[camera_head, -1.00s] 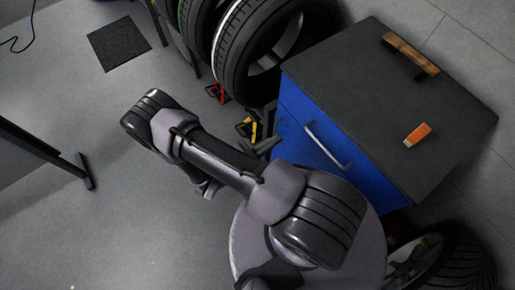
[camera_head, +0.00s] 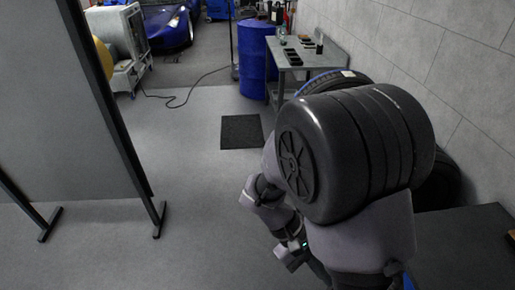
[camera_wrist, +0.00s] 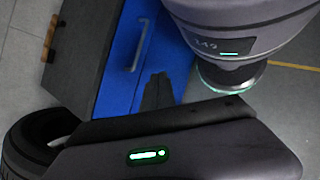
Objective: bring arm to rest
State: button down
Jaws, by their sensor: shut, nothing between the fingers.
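My gripper (camera_wrist: 157,92) shows in the wrist view as two dark fingers close together, shut and empty. Behind them is the blue front of a cabinet (camera_wrist: 110,62); I cannot tell the distance to it. In the head view my arm is folded in the right half, and its large dark joint covers much of the area behind it. The fingers are not clear in the head view. My own grey arm parts fill the right and bottom of the wrist view.
The cabinet's dark top (camera_head: 462,245) is at the lower right, beside my arm. A workbench (camera_head: 318,62) and blue barrel (camera_head: 257,60) stand at the back. A partition (camera_head: 75,90) stands at left. A dark mat (camera_head: 241,132) lies on open floor.

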jog(key=s+a+r+m+t+y, duration=0.1)
jog(key=r+m+t+y, duration=0.3)
jog(key=r, duration=0.5)
jog(key=s+a+r+m+t+y, duration=0.2)
jog(key=a+r+m+t+y, duration=0.2)
jog(key=r, duration=0.5)
jog(key=m+t+y, duration=0.1)
jog(key=t, duration=0.1)
jog(key=shift+s+a+m+t, duration=0.2)
jog(key=shift+a+m+t, duration=0.1)
jog(key=shift+m, duration=0.1)
jog(key=shift+r, duration=0.1)
